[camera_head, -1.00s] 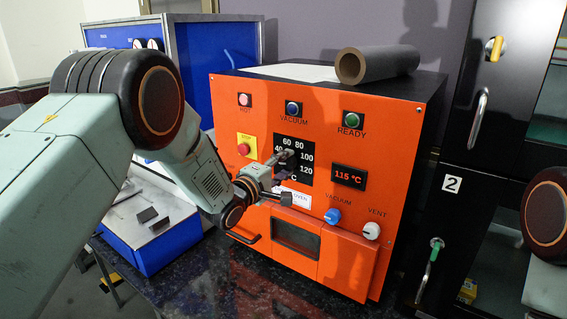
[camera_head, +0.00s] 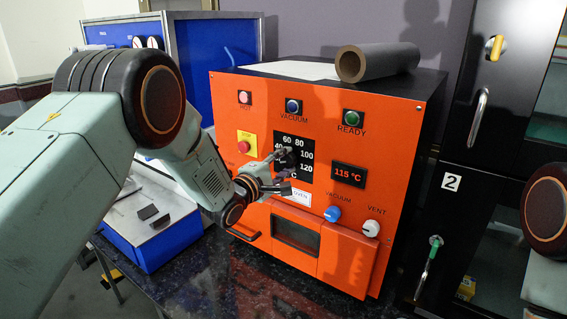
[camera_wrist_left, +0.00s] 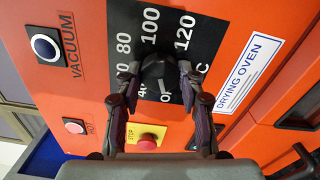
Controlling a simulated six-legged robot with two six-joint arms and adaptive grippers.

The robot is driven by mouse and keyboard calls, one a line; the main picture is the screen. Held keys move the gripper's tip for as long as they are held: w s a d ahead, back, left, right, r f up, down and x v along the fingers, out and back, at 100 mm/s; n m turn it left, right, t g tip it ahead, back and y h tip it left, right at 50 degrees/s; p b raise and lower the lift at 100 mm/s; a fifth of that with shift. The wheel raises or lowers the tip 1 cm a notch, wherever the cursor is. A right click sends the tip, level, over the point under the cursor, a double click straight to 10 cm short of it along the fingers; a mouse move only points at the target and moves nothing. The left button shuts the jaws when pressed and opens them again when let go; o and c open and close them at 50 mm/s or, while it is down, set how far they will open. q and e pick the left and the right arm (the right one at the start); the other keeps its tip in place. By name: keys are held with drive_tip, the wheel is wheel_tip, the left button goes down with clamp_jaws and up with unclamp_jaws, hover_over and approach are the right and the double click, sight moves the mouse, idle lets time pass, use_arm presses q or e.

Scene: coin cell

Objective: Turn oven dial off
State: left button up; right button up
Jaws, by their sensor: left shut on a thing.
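The orange drying oven (camera_head: 235,105) stands on the dark bench. Its black temperature dial (camera_wrist_left: 158,68) sits on a black scale panel (camera_head: 307,145) with white numbers. My left gripper (camera_wrist_left: 158,74) is shut on the dial, one fingertip on each side of it, as the left wrist view shows. In the head view the gripper (camera_head: 281,170) reaches the panel from the left and hides the dial. The oven's display (camera_head: 349,174) reads 115 °C. My right gripper is out of view.
A red stop button (camera_head: 243,148) on a yellow plate is close to my left gripper. A blue vacuum knob (camera_head: 333,214) and a white vent knob (camera_head: 371,229) are lower right. A grey tube (camera_head: 378,62) lies on top of the oven.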

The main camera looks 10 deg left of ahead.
use_arm(q)
drive_tip(key=o, duration=0.8)
drive_tip(key=shift+w+r, duration=0.1)
drive_tip(key=shift+r, duration=0.2)
drive_tip(key=o, duration=0.4)
drive_tip(key=shift+d+f, duration=0.15)
drive_tip(key=shift+f, duration=0.05)
drive_tip(key=shift+s+a, duration=0.2)
drive_tip(key=shift+s, duration=0.1)
drive_tip(key=shift+v, duration=5.7)
drive_tip(key=shift+s+f, duration=0.1)
drive_tip(key=shift+f, duration=0.05)
